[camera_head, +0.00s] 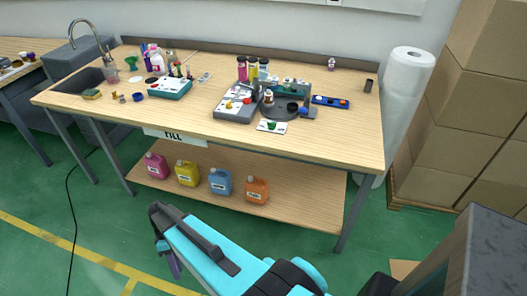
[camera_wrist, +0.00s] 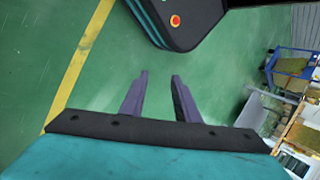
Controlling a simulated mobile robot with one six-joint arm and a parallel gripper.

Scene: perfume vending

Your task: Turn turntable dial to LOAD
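A dark round turntable (camera_head: 277,112) sits on the wooden workbench, right of centre in the head view. In front of it lies a small white plate (camera_head: 272,126) with a green knob that looks like a dial. Its markings are too small to read. A grey box (camera_head: 236,105) with red and yellow parts stands just left of the turntable. My gripper (camera_head: 170,262) hangs low over the floor in front of the bench, well away from the turntable. In the wrist view my gripper (camera_wrist: 159,76) has its two purple fingers apart, with nothing between them.
The workbench (camera_head: 215,145) has a lower shelf with several coloured jugs (camera_head: 220,182). A white and teal device (camera_head: 170,88) and bottles stand at the left, near a sink. Cardboard boxes (camera_head: 455,125) and a white roll (camera_head: 405,100) stand at the right. The floor in front is clear.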

